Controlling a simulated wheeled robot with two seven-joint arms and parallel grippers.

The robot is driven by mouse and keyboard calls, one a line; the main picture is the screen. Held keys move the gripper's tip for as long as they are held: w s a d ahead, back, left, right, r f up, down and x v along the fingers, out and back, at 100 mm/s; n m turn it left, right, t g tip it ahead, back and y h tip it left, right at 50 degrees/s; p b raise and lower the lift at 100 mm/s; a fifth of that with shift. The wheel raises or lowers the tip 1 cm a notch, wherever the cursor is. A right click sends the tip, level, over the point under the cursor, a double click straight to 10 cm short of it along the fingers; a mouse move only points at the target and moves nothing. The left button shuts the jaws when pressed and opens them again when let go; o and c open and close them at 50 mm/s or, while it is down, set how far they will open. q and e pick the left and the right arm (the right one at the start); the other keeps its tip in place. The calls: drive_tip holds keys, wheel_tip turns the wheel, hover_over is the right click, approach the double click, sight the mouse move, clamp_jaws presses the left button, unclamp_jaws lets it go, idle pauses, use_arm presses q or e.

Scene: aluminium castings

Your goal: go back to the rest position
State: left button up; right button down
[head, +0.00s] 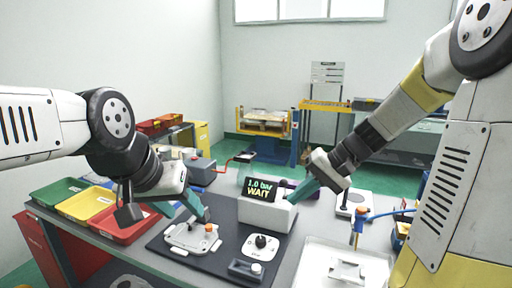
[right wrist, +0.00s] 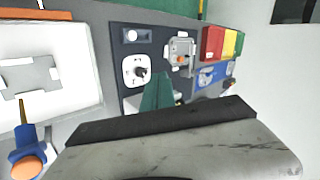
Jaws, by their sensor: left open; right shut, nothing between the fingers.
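My left gripper (head: 182,212) is open and empty, above the left part of the dark mat (head: 222,268), close to a pale casting in a fixture with an orange knob (head: 192,237). I cannot tell whether it touches the fixture. My right gripper (head: 293,202) is shut and empty, its teal fingers at the right front of a white box with a display (head: 263,190) reading "1.0 bar WAIT". I cannot tell whether they touch the box. In the right wrist view the teal fingers (right wrist: 157,92) are together, and the wrist body hides the lower part.
A white plate with a black knob (head: 262,245) and a grey button box (head: 246,268) sit on the mat. Green, yellow and red bins (head: 124,226) stand left.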

drive_tip(key=s+d+r+n+t+h, duration=0.1)
drive_tip(key=s+r+t+h, duration=0.1)
drive_tip(key=s, duration=0.5)
drive_tip(key=s+d+r+n+t+h, duration=0.1)
drive_tip(key=s+d+r+t+h, duration=0.1)
drive_tip(key=s+r+h, duration=0.2)
drive_tip(key=s, duration=0.3)
drive_tip(key=shift+w, duration=0.1)
idle(1.1)
